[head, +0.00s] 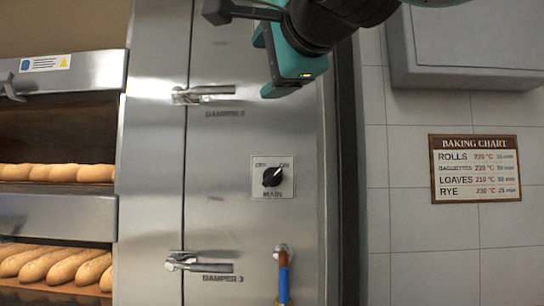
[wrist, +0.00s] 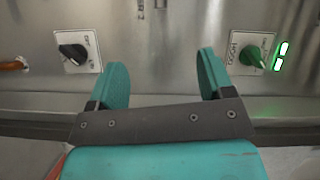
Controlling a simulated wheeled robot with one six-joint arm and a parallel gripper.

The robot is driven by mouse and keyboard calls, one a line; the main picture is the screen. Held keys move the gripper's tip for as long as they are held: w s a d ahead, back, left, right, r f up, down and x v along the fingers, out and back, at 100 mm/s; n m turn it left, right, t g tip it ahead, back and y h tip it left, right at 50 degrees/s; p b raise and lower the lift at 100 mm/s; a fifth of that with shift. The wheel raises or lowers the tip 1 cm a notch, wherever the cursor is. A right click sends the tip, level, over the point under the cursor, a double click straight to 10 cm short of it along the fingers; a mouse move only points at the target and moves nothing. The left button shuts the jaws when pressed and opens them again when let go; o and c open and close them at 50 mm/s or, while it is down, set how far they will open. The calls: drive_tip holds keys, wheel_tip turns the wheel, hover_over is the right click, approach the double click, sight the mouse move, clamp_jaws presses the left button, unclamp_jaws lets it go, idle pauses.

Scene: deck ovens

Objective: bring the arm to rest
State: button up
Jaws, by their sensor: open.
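My gripper (wrist: 163,78) shows in the wrist view with its two teal fingers spread apart and nothing between them. In the head view my gripper (head: 281,90) hangs at the top, in front of the steel oven panel (head: 225,145), above the MAIN knob (head: 272,177). Part of the arm is cut off by the top edge. In the wrist view a black knob (wrist: 73,53) lies beyond the left finger and a green knob (wrist: 252,56) beyond the right finger. A lit green mark (wrist: 281,56) is beside the green knob. I cannot tell the distance to the panel.
Damper handles (head: 205,95) (head: 198,264) stick out of the panel. A lever with an orange and blue grip (head: 283,277) is at the lower right. Bread loaves (head: 55,266) lie in the decks at left. A grey box (head: 475,45) and baking chart (head: 475,168) hang on the tiled wall.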

drive_tip(key=s+d+f+n+g+h+p, duration=0.1)
drive_tip(key=d+f+n+g, duration=0.25)
drive_tip(key=f, duration=0.55)
drive_tip(key=d+f+n+g+h+p, duration=0.15)
drive_tip(key=f+n, duration=0.25)
drive_tip(key=f, duration=0.4)
drive_tip(key=s+d+f+n+g, duration=0.1)
drive_tip(key=d+f+n+g, duration=0.25)
drive_tip(key=f, duration=0.55)
drive_tip(key=s+d+f+n+g+p, duration=0.1)
drive_tip(key=s+d+f+n+g, duration=0.2)
drive_tip(key=s+f, duration=0.4)
drive_tip(key=s+d+f+n+g+h+p, duration=0.1)
drive_tip(key=s+d+f+n+g, duration=0.2)
drive_tip(key=s+f, duration=0.4)
drive_tip(key=shift+s+d+n+g, duration=0.3)
drive_tip(key=shift+s+n+g, duration=0.3)
drive_tip(key=shift+s, duration=0.55)
